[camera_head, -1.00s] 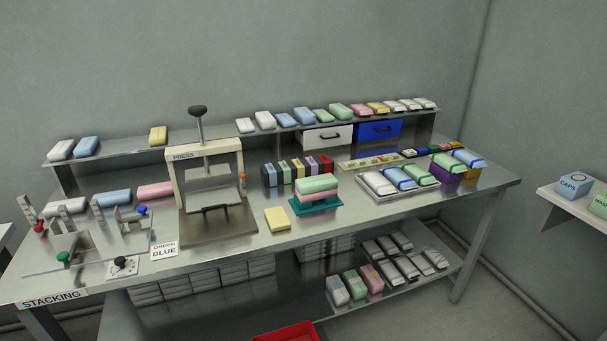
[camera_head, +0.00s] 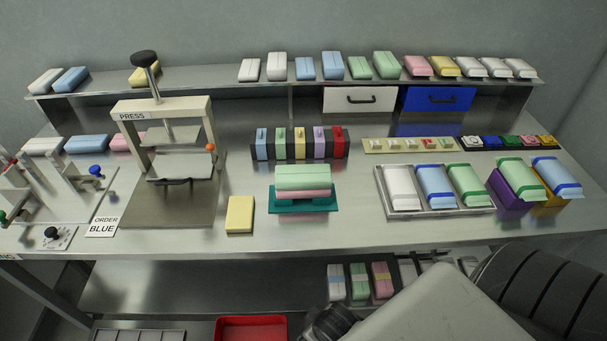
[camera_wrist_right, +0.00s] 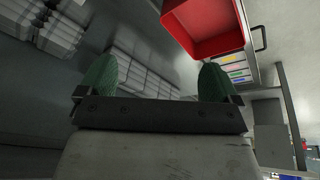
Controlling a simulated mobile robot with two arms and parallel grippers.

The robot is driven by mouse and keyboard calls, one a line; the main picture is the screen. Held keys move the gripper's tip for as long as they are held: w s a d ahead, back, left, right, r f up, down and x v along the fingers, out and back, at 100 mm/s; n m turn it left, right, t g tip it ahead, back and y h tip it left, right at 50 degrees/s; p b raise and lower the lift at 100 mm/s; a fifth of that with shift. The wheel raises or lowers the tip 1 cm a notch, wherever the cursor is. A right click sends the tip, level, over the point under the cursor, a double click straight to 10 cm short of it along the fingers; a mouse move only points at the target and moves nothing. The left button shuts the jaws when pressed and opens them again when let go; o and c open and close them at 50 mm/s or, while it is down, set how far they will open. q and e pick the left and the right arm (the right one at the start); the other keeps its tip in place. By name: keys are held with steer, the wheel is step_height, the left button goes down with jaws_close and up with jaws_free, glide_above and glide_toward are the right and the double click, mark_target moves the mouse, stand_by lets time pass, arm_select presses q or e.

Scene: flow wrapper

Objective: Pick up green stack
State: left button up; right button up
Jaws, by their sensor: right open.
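A stack with a green soap-like bar (camera_head: 303,177) on top of a pink layer (camera_head: 303,193) sits on a teal stand (camera_head: 290,206) at the middle of the bench. Another green bar (camera_head: 521,179) with a darker green band lies over a purple box (camera_head: 507,195) at the right. A green-banded bar (camera_head: 467,184) lies in the metal tray (camera_head: 440,211). My right arm enters the head view from the lower right, below the bench front. In the right wrist view my right gripper (camera_wrist_right: 157,82) is open, with nothing between its green fingertips. My left gripper is not in view.
A press (camera_head: 165,205) stands left of the stack, with a yellow block (camera_head: 240,214) between them. Coloured holders (camera_head: 300,148) stand behind. A red bin (camera_head: 250,329) is below the bench and shows in the right wrist view (camera_wrist_right: 205,30). The bench front before the stack is clear.

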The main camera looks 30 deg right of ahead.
step_height(320, 180, up, 18)
steer(key=w+t, duration=0.1)
steer(key=t, duration=0.1)
steer(key=w+r+n+t, duration=0.6)
steer(key=w+r+t, duration=0.4)
steer(key=w+r, duration=0.45)
steer(key=w+a+r+n+t+y, duration=0.4)
steer(key=a+r+n+y, duration=0.3)
steer(key=r+n+y, duration=0.5)
steer(key=n+g+h, duration=1.1)
steer(key=n+g, duration=0.8)
steer(key=n, duration=0.8)
glide_toward(303, 173)
step_height(303, 173, down, 5)
steer(key=shift+w+a+r+p, duration=0.15)
steer(key=shift+p, duration=0.15)
steer(key=shift+w+f, duration=0.1)
steer(key=shift+f, duration=0.5)
steer(key=f, duration=0.2)
steer(key=f+p, duration=0.1)
steer(key=f, duration=0.1)
steer(key=shift+w+a+f, duration=0.1)
steer(key=shift+w+a, duration=0.05)
steer(key=shift+w, duration=0.1)
